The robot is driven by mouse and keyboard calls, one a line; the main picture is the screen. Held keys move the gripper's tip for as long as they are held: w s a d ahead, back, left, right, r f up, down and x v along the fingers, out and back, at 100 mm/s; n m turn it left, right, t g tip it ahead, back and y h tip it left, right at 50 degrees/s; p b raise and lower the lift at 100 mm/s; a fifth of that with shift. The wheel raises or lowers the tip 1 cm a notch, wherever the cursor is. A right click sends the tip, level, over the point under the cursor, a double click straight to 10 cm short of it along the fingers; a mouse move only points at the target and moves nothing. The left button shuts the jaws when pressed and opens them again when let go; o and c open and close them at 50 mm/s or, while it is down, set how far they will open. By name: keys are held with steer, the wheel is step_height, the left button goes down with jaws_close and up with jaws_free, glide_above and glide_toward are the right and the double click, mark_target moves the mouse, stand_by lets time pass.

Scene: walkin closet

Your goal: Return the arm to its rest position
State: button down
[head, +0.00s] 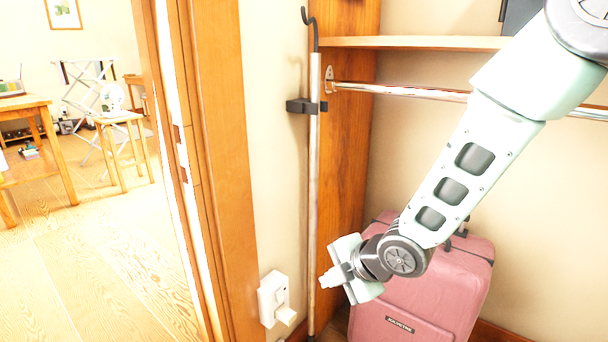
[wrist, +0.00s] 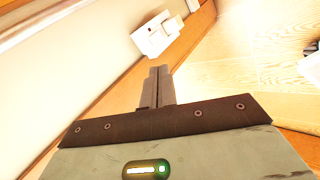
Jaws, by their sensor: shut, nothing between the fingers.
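My arm reaches down from the upper right in the head view, bent at the wrist. My gripper (head: 325,281) is at its lower end, pointing left towards the white wall box (head: 274,299), with a gap between them in the picture. In the wrist view my gripper (wrist: 160,70) shows its two fingers closed together with nothing between them. The white box (wrist: 157,35) appears just beyond the fingertips there.
A pink suitcase (head: 415,308) stands behind my wrist. A hooked metal pole (head: 314,190) stands along the wall in a dark clip (head: 305,106). A clothes rail (head: 400,91) runs below a shelf (head: 420,43).

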steer(key=s+d+r+m+g+h, duration=0.25)
steer(key=s+m, duration=0.35)
steer(key=s, duration=0.3)
steer(key=s+d+r+m+g+h, duration=0.1)
steer(key=s+d+r+m, duration=0.3)
steer(key=s, duration=0.5)
steer(key=s+d+r+m+g+h, duration=0.2)
steer(key=s+r+m, duration=0.1)
steer(key=s+m, duration=0.5)
step_height(320, 180, up, 31)
steer(key=n+p, duration=0.1)
steer(key=p, duration=3)
steer(key=shift+p, duration=0.3)
